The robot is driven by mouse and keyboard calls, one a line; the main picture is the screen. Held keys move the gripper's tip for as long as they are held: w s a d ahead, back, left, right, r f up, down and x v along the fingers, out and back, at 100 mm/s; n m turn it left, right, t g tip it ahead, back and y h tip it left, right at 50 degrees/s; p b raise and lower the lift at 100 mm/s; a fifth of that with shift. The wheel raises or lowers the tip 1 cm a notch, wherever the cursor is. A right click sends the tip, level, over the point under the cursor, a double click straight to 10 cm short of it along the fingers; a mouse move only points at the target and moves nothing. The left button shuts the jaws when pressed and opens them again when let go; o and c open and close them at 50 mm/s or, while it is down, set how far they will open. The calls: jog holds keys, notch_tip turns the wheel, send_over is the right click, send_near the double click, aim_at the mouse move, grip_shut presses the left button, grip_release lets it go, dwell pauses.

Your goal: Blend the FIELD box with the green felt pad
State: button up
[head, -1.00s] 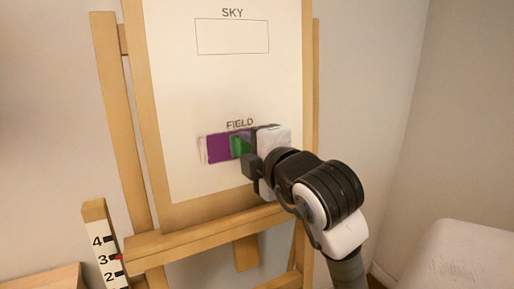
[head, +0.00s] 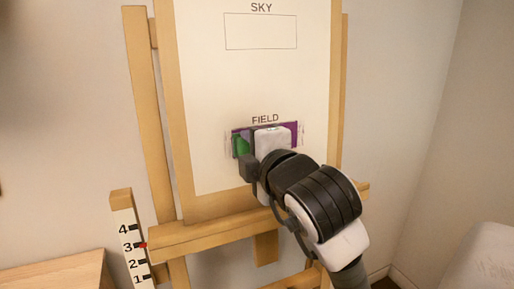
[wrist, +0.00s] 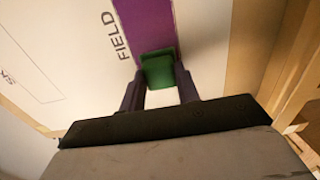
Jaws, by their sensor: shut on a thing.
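The FIELD box (head: 291,130) is on the upright sheet in the head view, filled with purple. Its purple strip also shows in the wrist view (wrist: 146,22). The green felt pad (head: 241,147) is at the left end of the box, against the sheet. My gripper (wrist: 159,90) is shut on the green pad (wrist: 158,66), with one dark finger on each side of it. In the head view my gripper covers the middle of the box. Faint smudges show just outside the box's ends. Whether the pad presses firmly on the sheet cannot be told.
The empty SKY box (head: 260,31) is above on the same sheet (head: 215,90). The wooden easel (head: 175,238) holds the sheet, with a ledge below. Bare wall lies to either side.

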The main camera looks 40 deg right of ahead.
aim_at(295, 134)
jog(key=shift+w+a, duration=0.2)
jog(key=shift+a, duration=0.3)
jog(key=shift+w+a, duration=0.15)
jog(key=shift+a, duration=0.3)
jog(key=shift+d, duration=0.1)
jog(key=shift+s+d, duration=0.6)
jog(key=shift+d, duration=1.15)
jog(key=shift+s+d, duration=0.55)
jog(key=shift+d, duration=1.15)
jog(key=shift+s+d, duration=0.6)
jog(key=shift+d, duration=1.15)
jog(key=shift+s+d+r+p, duration=0.1)
jog(key=shift+s+d+p, duration=0.15)
jog(key=shift+d, duration=0.4)
jog(key=shift+s+d+p, duration=0.1)
jog(key=shift+d+p, duration=0.25)
jog(key=shift+d, duration=0.25)
jog(key=shift+a, duration=0.1)
jog(key=shift+w+a+p, duration=0.2)
jog(key=shift+w+a, duration=0.5)
jog(key=shift+a, duration=1.45)
jog(key=shift+w+a+p, duration=0.15)
jog(key=shift+w+a, duration=0.6)
jog(key=shift+a, duration=1.4)
jog(key=shift+w+a+p, duration=0.2)
jog(key=shift+w+a, duration=0.5)
jog(key=shift+a, duration=1.45)
jog(key=s+d, duration=0.2)
jog(key=d, duration=0.6)
jog(key=shift+s, duration=0.35)
